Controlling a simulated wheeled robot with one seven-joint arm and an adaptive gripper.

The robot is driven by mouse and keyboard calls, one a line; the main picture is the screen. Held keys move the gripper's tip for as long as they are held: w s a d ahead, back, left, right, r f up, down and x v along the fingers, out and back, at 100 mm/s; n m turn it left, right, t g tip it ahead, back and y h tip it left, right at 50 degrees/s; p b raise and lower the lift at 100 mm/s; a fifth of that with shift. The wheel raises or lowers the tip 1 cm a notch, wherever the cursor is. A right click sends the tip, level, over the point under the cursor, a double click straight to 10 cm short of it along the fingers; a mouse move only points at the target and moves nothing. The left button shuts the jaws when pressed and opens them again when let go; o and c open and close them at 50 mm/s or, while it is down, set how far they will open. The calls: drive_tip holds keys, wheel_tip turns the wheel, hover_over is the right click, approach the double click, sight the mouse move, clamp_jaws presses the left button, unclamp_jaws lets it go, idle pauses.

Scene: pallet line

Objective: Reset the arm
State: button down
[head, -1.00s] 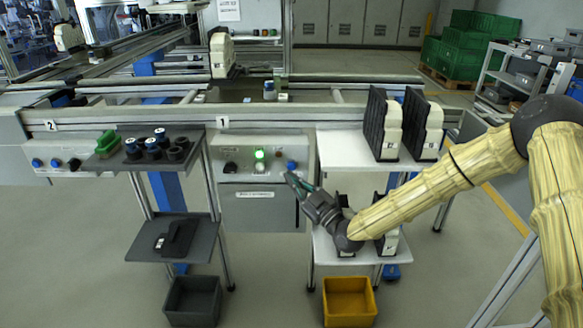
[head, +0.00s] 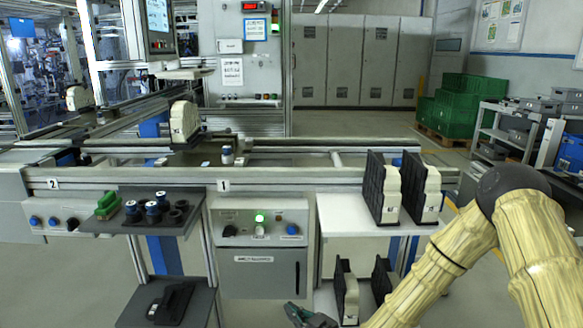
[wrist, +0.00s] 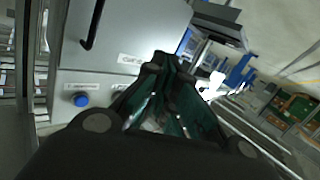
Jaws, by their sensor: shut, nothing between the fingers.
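My gripper (head: 300,314) shows at the bottom of the head view, low in front of the grey control cabinet (head: 258,272). Its fingers are partly cut off by the frame edge. My yellow-covered arm (head: 440,262) reaches in from the right. In the wrist view the dark gripper (wrist: 167,62) has its green-lined fingers closed together at the tips, with nothing held. The cabinet's door and a blue button (wrist: 80,100) show beyond it, apart from the fingers.
Upright black-and-cream units (head: 388,190) stand on the white shelf right of the cabinet, with more (head: 346,292) on the shelf below. A dark shelf (head: 150,214) with spools is at left. The conveyor rail (head: 120,178) runs behind. Green crates (head: 462,108) stand at back right.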

drive_tip(key=s+d+f+m+g+h, duration=0.2)
drive_tip(key=s+f, duration=0.5)
drive_tip(key=s+d+f+m+g+h, duration=0.2)
drive_tip(key=s+d+f, duration=0.1)
drive_tip(key=s+f, duration=0.4)
drive_tip(key=s+d+f+m+g+h, duration=0.25)
drive_tip(key=s+d+f, duration=0.2)
drive_tip(key=s, duration=0.45)
drive_tip(key=s+d+f+m+g+h, duration=0.1)
drive_tip(key=s+d+f+g+h, duration=0.2)
drive_tip(key=s+d, duration=0.45)
drive_tip(key=s+d+m+g, duration=0.3)
drive_tip(key=s+d, duration=0.2)
drive_tip(key=s, duration=0.6)
wheel_tip(320, 180, up, 17)
drive_tip(key=p, duration=1.7)
drive_tip(key=shift+f+h, duration=0.2)
drive_tip(key=shift+h, duration=0.25)
drive_tip(key=shift+w+a+t, duration=0.1)
drive_tip(key=shift+w+t, duration=0.1)
drive_tip(key=shift+t, duration=0.05)
